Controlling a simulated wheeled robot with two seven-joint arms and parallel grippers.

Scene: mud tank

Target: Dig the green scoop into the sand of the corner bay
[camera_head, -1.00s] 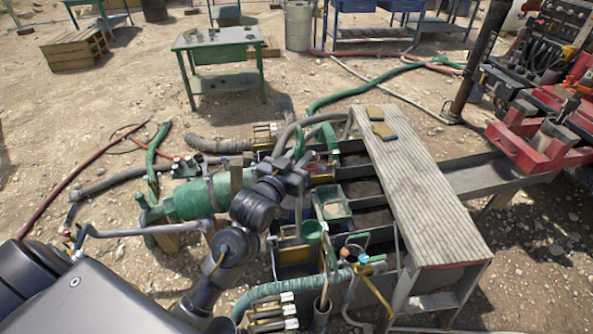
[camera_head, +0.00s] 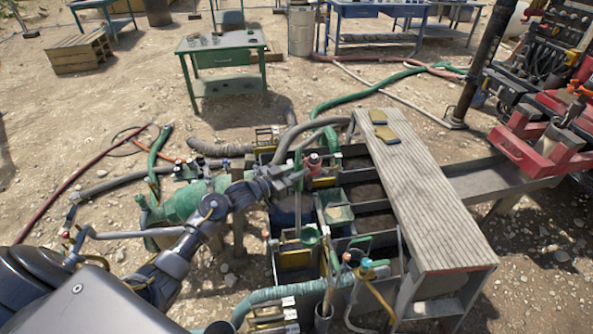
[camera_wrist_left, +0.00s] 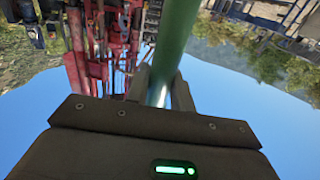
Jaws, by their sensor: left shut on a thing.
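My left gripper (camera_head: 297,180) is shut on the green handle of the scoop. The handle fills the middle of the left wrist view between the fingers, where the green scoop (camera_wrist_left: 175,55) is seen only as a thick shaft. In the head view the handle runs down from the fingers, and the green cup (camera_head: 311,235) appears at its lower end, over the near left part of the tank. The near left corner bay (camera_head: 293,259) lies just below and left of the cup. I cannot tell whether the cup touches sand. My right gripper is out of view.
A ribbed plank (camera_head: 430,200) covers the tank's right side. A green square pan (camera_head: 337,212) sits beside the cup. Hoses and upright tool handles (camera_head: 350,262) crowd the near side. A green pump body (camera_head: 185,203) lies left of the tank. Open ground is further left.

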